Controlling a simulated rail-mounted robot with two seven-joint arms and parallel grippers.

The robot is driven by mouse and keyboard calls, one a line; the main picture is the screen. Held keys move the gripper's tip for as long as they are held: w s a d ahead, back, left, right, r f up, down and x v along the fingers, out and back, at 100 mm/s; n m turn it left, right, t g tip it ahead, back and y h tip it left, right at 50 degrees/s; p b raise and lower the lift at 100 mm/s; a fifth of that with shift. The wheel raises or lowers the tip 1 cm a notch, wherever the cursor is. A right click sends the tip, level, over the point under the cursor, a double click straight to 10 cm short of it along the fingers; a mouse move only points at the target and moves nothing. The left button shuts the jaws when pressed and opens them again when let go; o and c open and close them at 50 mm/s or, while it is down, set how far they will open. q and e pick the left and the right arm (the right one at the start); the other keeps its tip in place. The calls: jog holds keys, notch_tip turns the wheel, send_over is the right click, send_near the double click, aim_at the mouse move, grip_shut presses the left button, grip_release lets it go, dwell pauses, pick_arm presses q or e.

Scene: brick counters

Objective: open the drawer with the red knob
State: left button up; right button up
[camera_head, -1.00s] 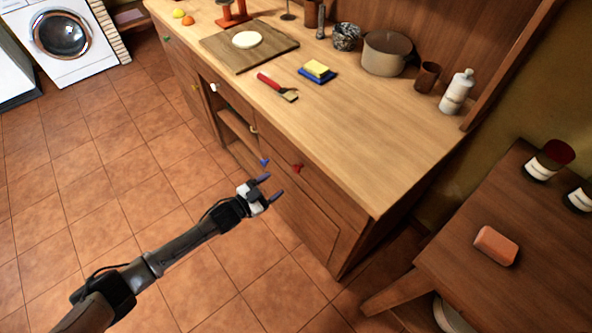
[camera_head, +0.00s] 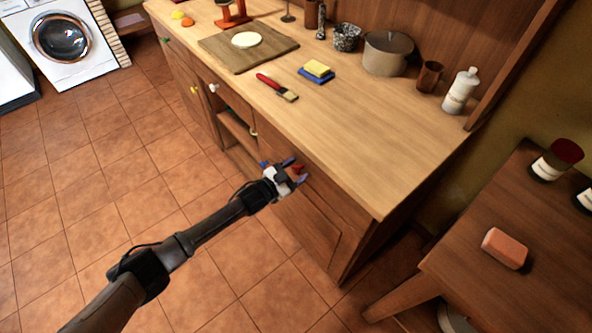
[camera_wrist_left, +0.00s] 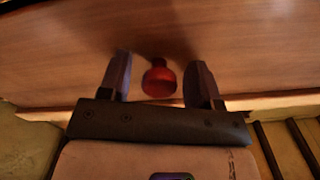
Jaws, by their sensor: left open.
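The red knob (camera_head: 298,169) is on a wooden drawer front (camera_head: 330,196) at the right part of the counter's front. My left gripper (camera_head: 295,171) is at that drawer front, with its fingers on either side of the knob. In the left wrist view the red knob (camera_wrist_left: 159,79) sits between the two open fingers of the left gripper (camera_wrist_left: 160,84), with a gap on both sides. The drawer front (camera_wrist_left: 160,30) fills the upper part of that view. The drawer looks shut. My right gripper is not in view.
A blue knob (camera_head: 264,164) is just left of my gripper, and a white knob (camera_head: 213,88) is further left. The counter top (camera_head: 370,135) holds a brush, a sponge, a pot and a cutting board. A small table (camera_head: 480,275) stands at the right. The tiled floor is clear.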

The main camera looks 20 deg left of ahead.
pick_arm(q)
grip_shut()
dwell(0.4)
